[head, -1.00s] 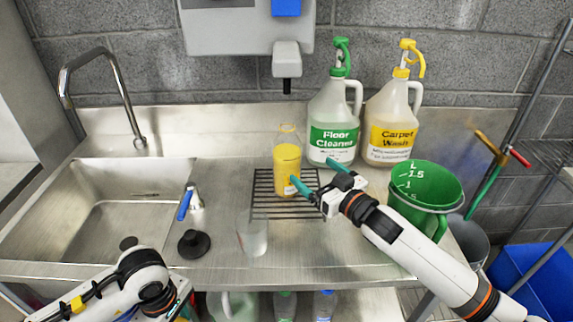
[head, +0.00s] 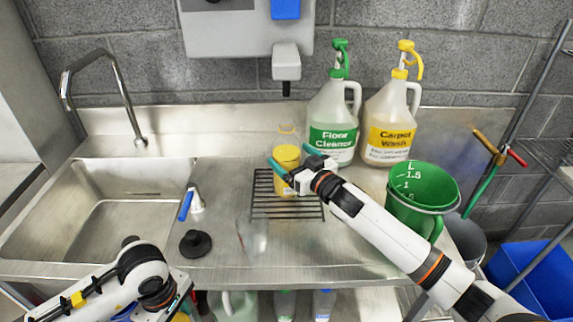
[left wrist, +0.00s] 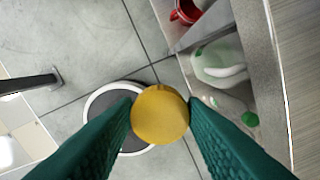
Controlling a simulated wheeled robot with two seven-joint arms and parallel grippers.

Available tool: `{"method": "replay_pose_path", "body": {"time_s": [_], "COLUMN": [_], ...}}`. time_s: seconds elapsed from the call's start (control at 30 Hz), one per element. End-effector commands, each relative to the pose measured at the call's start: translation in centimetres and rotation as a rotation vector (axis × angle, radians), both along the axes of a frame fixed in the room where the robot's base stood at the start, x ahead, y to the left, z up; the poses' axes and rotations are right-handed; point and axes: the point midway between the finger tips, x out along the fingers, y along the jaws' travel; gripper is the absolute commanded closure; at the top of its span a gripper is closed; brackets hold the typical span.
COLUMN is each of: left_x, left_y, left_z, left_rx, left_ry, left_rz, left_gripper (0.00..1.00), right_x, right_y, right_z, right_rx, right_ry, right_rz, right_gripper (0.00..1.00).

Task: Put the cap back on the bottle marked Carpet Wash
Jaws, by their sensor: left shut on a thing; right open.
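A clear bottle of yellow liquid (head: 284,153) stands upright on the black wire rack (head: 288,211) in the head view, its neck with no cap seen. Its label is mostly hidden by my right gripper. My right gripper (head: 292,159) is open, with its teal fingers at either side of this bottle; contact cannot be told. A large jug labelled Carpet Wash (head: 390,122) with a yellow pump top stands behind to the right. My left gripper (left wrist: 163,108) is shut on a round yellow cap (left wrist: 160,115) in the left wrist view, low in front of the counter.
A Floor Cleaner jug (head: 331,115) stands behind the rack. A green measuring jug (head: 424,186) is at the right. The sink (head: 130,205) is further left.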

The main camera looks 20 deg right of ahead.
Motion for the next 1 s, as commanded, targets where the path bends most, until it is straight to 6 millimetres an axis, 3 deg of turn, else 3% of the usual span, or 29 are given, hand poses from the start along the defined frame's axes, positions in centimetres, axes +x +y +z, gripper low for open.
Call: {"method": "replay_pose_path", "body": {"time_s": [0.23,0.63,1.0], "left_x": [0.0,0.0,0.0], "left_y": [0.0,0.0,0.0], "left_z": [0.6,0.6,0.6], "left_rx": [0.0,0.0,0.0], "left_ry": [0.0,0.0,0.0], "left_rz": [0.0,0.0,0.0], "left_gripper": [0.83,0.83,0.83], "right_x": [2.6,2.8,2.7], "right_y": [1.0,1.0,1.0], "right_z": [0.1,0.0,0.0], "right_rx": [-0.001,-0.001,-0.001], "right_ry": [0.0,0.001,0.001], "right_rz": [-0.001,0.0,0.0], "right_gripper": [0.07,0.09,0.69]}}
